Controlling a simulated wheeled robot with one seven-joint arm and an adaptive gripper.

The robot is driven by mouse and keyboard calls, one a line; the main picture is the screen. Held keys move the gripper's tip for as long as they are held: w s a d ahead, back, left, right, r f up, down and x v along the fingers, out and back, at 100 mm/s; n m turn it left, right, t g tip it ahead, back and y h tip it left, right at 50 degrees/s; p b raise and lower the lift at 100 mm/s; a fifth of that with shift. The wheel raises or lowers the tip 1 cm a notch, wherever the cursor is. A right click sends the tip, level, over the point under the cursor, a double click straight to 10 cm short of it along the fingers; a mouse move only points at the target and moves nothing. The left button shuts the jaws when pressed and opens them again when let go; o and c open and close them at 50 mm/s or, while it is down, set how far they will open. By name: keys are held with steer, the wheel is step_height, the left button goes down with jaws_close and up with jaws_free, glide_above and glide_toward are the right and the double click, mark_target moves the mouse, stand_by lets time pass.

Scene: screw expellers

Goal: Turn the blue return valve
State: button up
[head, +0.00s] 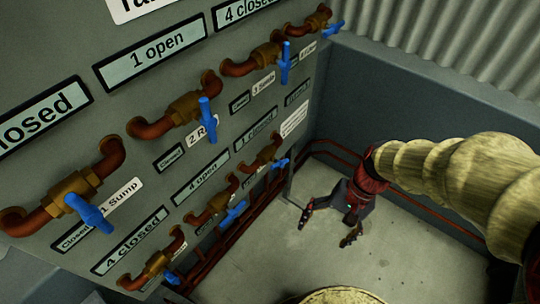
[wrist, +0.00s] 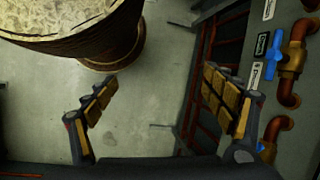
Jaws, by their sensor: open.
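Brass valves with blue lever handles stand on red-brown pipes in two rows on a grey panel. In the upper row, the valve handle (head: 207,118) beside a partly hidden label (head: 203,131) starting "2 R" hangs nearly upright. The rest of that label is covered, so I cannot read "return" in full. My gripper (head: 328,226) is open and empty, to the right of the panel and apart from every valve, above the floor. In the wrist view, both fingers (wrist: 160,98) are spread with floor between them. A blue handle (wrist: 275,58) shows right of them; which valve it is I cannot tell.
The "1 Sump" valve handle (head: 88,212) is at lower left. Further upper handles (head: 285,62) and lower-row handles (head: 233,213) share the panel. A round yellowish drum (wrist: 70,30) stands near my gripper. Red pipes (head: 225,245) run along the panel base. Open floor (head: 260,265) lies between.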

steer(key=o, duration=0.3)
steer(key=a+f+m+y, duration=0.1)
steer(key=a+m, duration=0.1)
steer(key=w+a+f+m+g+y, duration=0.1)
steer(key=a+f+m+y, duration=0.1)
steer(key=a, duration=0.1)
steer(key=a+f+m+y+p, duration=0.1)
steer(key=a+f+m+y, duration=0.1)
steer(key=shift+w+a+g, duration=0.15)
steer(key=shift+a+g, duration=0.15)
steer(key=shift+g, duration=0.1)
steer(key=shift+o, duration=0.2)
steer(key=m+t+y, duration=0.5)
steer(key=m+t, duration=1)
steer(key=m, duration=0.6)
glide_toward(270, 159)
steer(key=w+x, duration=0.1)
steer(key=x, duration=0.9)
steer(key=shift+f+b, duration=0.4)
steer(key=shift+s, duration=0.1)
steer(key=shift+c, duration=1.2)
steer(key=c, duration=1)
